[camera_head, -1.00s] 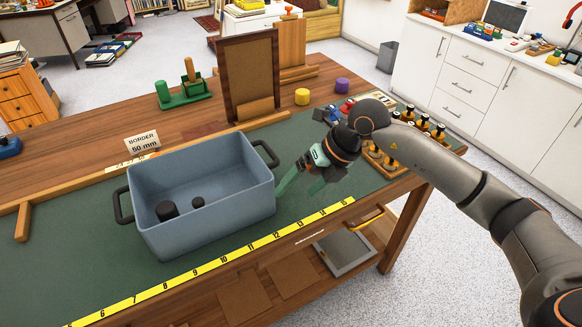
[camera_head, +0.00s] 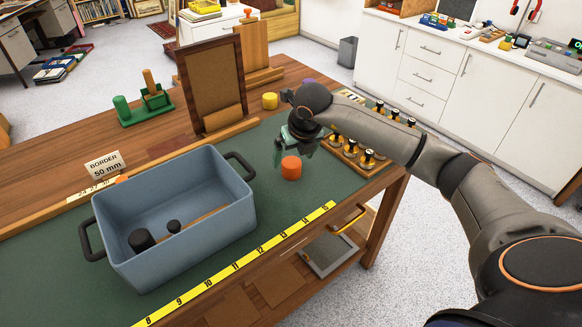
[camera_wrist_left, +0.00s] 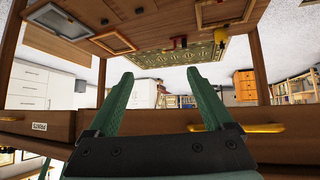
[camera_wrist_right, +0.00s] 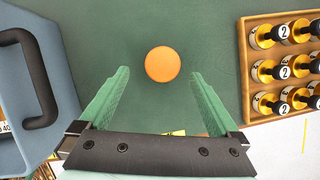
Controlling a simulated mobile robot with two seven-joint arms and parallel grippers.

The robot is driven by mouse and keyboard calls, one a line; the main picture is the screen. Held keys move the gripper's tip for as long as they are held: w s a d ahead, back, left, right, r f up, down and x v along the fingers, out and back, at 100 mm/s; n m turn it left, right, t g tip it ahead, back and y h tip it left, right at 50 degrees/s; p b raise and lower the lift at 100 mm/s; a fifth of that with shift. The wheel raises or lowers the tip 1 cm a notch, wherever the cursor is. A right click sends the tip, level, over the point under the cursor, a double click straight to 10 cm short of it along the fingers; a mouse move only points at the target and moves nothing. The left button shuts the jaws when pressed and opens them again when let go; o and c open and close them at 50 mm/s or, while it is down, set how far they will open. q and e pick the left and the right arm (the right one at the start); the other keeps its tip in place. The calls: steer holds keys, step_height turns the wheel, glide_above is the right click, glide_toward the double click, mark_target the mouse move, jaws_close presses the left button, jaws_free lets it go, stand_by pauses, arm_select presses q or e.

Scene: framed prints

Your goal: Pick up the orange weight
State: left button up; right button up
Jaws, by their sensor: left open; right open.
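The orange weight (camera_head: 291,167) is a short cylinder standing on the green mat (camera_head: 335,186), right of the blue-grey bin. In the right wrist view the orange weight (camera_wrist_right: 162,64) shows from above, just beyond and between the fingertips. My right gripper (camera_head: 280,158) is open and empty, close above and behind the weight; its green fingers (camera_wrist_right: 158,80) are apart and do not touch it. My left gripper is not seen in the head view. In the left wrist view my left gripper (camera_wrist_left: 160,78) is open and empty, facing the workbench front and room.
A wooden rack (camera_head: 350,163) of black-and-gold pieces lies right of the orange weight. A yellow cylinder (camera_head: 270,101) and brown frame (camera_head: 212,85) stand behind. A yellow ruler (camera_head: 262,252) runs along the front edge.

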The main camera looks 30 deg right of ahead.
mark_target(292, 162)
steer(key=shift+d+p+x, duration=0.2)
steer(key=shift+p+x, duration=0.15)
steer(key=shift+x, duration=2.35)
steer(key=shift+r, duration=0.1)
jaws_close()
steer(key=shift+w+r, duration=0.1)
steer(key=shift+w, duration=0.05)
